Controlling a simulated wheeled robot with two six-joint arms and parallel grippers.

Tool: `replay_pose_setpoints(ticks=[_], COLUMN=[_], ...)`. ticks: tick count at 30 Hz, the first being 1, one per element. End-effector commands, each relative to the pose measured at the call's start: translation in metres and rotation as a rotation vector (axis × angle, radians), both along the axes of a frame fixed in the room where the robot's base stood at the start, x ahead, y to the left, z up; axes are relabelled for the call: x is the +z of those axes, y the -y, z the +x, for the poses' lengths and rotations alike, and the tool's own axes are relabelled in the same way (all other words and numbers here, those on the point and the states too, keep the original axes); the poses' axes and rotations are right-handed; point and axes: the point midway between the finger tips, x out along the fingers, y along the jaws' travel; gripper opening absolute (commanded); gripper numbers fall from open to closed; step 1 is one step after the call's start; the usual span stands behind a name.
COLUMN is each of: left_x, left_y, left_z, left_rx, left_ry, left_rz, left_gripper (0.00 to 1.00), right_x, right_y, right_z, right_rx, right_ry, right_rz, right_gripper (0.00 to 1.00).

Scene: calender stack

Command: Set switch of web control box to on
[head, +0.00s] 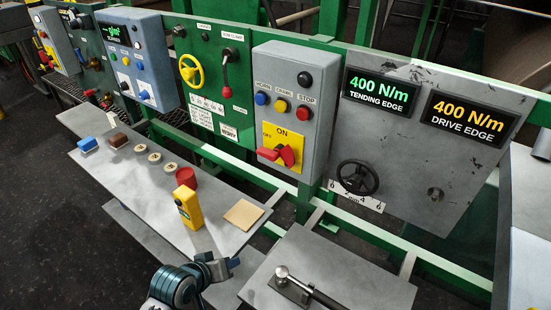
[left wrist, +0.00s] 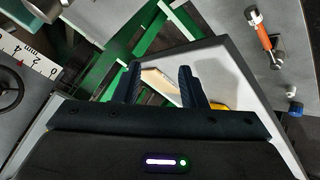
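The web control box (head: 293,95) is a grey box on the green frame, with a dark round button on top and HORN, CRAWL and STOP buttons below. Its red rotary switch (head: 277,154) sits on a yellow plate (head: 282,137) marked OFF at the left and ON at the top. The switch handle lies tilted, its long end toward OFF. My left gripper (head: 222,267) is below and left of the box, apart from it. In the left wrist view my left gripper (left wrist: 160,84) is open and empty. The switch does not show there. My right gripper is not in view.
A grey shelf (head: 110,170) holds a yellow device (head: 187,207), a red cylinder (head: 183,177) and a tan pad (head: 243,214). A black handwheel (head: 357,177) stands right of the box. A lever-like tool (head: 310,289) lies on the lower front plate. Green rails cross below the box.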

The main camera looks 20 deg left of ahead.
Motion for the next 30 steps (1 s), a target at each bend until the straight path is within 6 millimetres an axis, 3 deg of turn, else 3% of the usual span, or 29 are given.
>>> replay_pose_setpoints(ticks=[6, 9, 13, 16, 20, 30], left_x=[0.08, 0.124, 0.167, 0.182, 0.186, 0.187], left_y=[0.015, 0.017, 0.015, 0.014, 0.016, 0.038], left_z=[0.081, 0.111, 0.135, 0.143, 0.153, 0.211], left_rx=[0.162, 0.218, 0.258, 0.268, 0.274, 0.273], left_ry=[0.243, 0.334, 0.401, 0.42, 0.423, 0.42], left_rz=[-0.445, -0.69, -0.94, -1.033, -1.06, -1.056], left_gripper=[0.38, 0.38, 0.38, 0.38, 0.38, 0.38], right_x=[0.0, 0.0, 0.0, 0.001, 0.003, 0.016], right_y=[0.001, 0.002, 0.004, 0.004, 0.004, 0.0], right_z=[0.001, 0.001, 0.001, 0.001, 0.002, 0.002], right_rx=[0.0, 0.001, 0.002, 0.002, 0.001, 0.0], right_ry=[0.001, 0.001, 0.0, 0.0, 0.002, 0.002], right_rz=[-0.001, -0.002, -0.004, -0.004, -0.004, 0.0], right_gripper=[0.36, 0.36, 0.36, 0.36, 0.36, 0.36])
